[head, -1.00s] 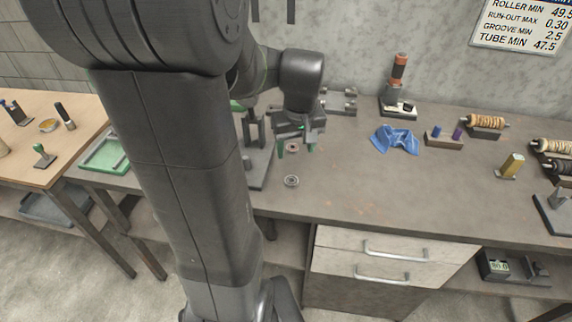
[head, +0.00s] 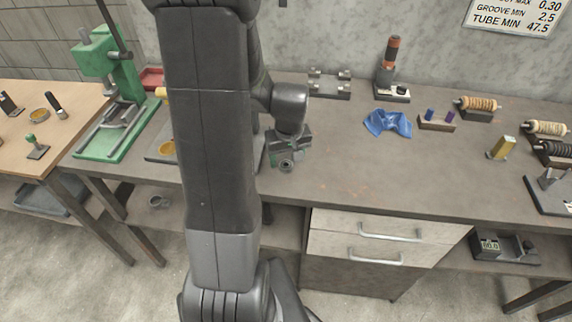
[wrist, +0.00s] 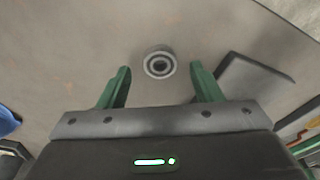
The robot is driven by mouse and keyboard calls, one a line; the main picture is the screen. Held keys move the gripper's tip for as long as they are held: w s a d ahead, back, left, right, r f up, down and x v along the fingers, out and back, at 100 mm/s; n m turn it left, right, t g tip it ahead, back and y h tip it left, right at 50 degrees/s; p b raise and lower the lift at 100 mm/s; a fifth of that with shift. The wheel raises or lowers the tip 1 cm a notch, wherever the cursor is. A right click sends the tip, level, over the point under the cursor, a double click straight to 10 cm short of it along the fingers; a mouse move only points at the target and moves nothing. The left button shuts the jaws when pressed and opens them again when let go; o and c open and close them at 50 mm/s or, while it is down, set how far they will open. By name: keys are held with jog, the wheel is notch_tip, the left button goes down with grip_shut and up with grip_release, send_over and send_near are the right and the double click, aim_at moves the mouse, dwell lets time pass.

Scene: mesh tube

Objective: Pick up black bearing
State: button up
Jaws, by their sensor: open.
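A small ring-shaped bearing, dark with a paler grey ring, lies on the grey workbench in the wrist view (wrist: 159,65). The bearing also shows in the head view (head: 286,166), just below my gripper (head: 287,157). In the wrist view my gripper (wrist: 160,78) is open, with one green finger on each side of the bearing. The bearing sits near the level of the fingertips in that picture, and I see no finger touching it. How high the fingertips are above the bench is hard to tell.
A dark flat plate (wrist: 255,85) lies close to the right finger in the wrist view. A green press (head: 112,75) stands at left in the head view. A blue cloth (head: 388,123) and spools (head: 480,105) lie to the right. The bench's front middle is clear.

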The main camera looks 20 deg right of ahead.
jog(key=shift+w+f, duration=0.15)
jog(key=shift+f, duration=0.95)
jog(key=shift+c, duration=0.2)
jog(key=c, duration=1)
jog(key=shift+r, duration=0.1)
jog(key=shift+c, duration=0.2)
